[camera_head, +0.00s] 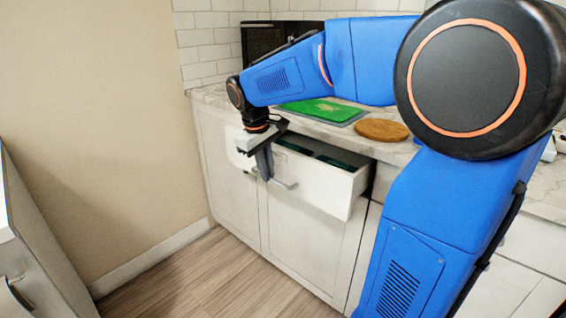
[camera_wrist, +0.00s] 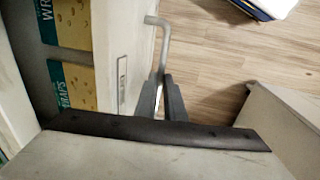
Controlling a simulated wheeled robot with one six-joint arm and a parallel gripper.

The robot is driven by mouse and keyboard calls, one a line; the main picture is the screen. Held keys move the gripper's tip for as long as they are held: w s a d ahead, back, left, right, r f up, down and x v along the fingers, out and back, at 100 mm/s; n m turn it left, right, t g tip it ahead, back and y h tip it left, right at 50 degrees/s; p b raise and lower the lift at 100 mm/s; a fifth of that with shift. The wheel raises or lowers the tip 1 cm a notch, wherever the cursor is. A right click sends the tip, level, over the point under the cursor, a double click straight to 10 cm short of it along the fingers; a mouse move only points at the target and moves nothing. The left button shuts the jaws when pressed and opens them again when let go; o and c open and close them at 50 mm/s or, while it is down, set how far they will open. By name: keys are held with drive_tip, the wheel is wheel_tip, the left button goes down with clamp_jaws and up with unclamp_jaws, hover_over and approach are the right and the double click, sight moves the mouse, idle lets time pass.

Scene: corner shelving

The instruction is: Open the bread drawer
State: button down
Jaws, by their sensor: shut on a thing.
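A white drawer (camera_head: 315,188) under the countertop is pulled partway out of its cabinet. A metal bar handle (camera_head: 287,184) runs across its front. My gripper (camera_head: 264,168) comes down from above and is shut on this handle near its left part. In the wrist view, the dark fingers (camera_wrist: 165,98) close around the handle (camera_wrist: 163,40), whose bent free end sticks out beyond them. The drawer's front rim (camera_wrist: 115,25) runs beside the fingers there. Yellow and teal packages (camera_wrist: 72,24) lie inside the drawer.
On the marble countertop (camera_head: 345,137) lie a green board (camera_head: 320,109) and a round wooden board (camera_head: 382,130). Another cabinet (camera_head: 35,270) stands at the lower left. Wooden floor (camera_head: 205,275) lies clear in front of the drawer. A beige wall (camera_head: 90,110) is on the left.

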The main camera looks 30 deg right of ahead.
drive_tip(key=s+a, duration=0.4)
drive_tip(key=a, duration=0.7)
drive_tip(key=s+a, duration=0.4)
drive_tip(key=a, duration=0.7)
drive_tip(key=shift+a, duration=0.1)
drive_tip(key=c, duration=2.1)
unclamp_jaws()
drive_tip(key=shift+r, duration=0.1)
drive_tip(key=a+r, duration=0.1)
drive_tip(key=r, duration=0.4)
drive_tip(key=a+r, duration=0.1)
drive_tip(key=r, duration=0.5)
drive_tip(key=s+a+r, duration=0.1)
drive_tip(key=r, duration=0.5)
drive_tip(key=shift+s, duration=0.1)
